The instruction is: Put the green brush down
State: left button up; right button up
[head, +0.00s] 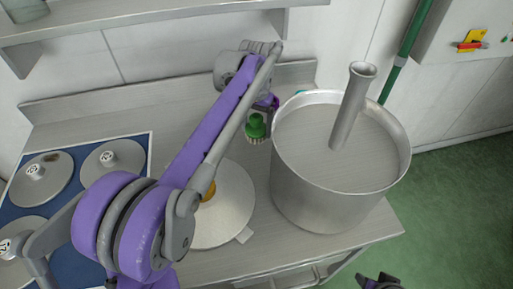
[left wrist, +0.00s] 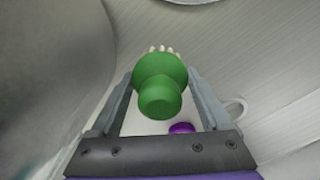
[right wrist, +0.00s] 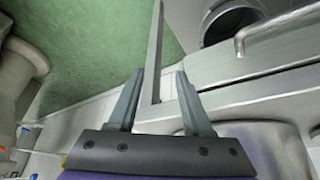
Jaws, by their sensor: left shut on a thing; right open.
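The green brush (head: 256,127) with pale bristles is in my left gripper (head: 262,108), above the steel counter just left of the large steel pot. In the left wrist view the brush (left wrist: 160,88) sits between the two fingers, its rounded knob toward the camera and its bristle tips just showing beyond. The gripper is shut on it. Whether the bristles touch the counter I cannot tell. My right gripper (right wrist: 157,88) is open and empty. In the head view only a dark part of it (head: 380,283) shows at the bottom edge, right of the counter.
The large steel pot (head: 299,192) with a slanted steel tube (head: 350,105) stands on the counter's right. A pale round disc (head: 232,205) lies partly under my left arm. Several lidded discs sit on a blue mat (head: 94,188) at left. Bare counter (head: 160,108) shows toward the back.

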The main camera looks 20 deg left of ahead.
aim_at(256, 115)
pick_arm(q)
jog(key=shift+f+b, duration=0.3)
jog(key=shift+f, duration=3.1)
jog(key=shift+f, duration=0.2)
jog(key=o, duration=1.5)
notch_tip(256, 115, up, 12)
jog(key=shift+r+p, duration=0.25)
jog(key=shift+p, duration=0.45)
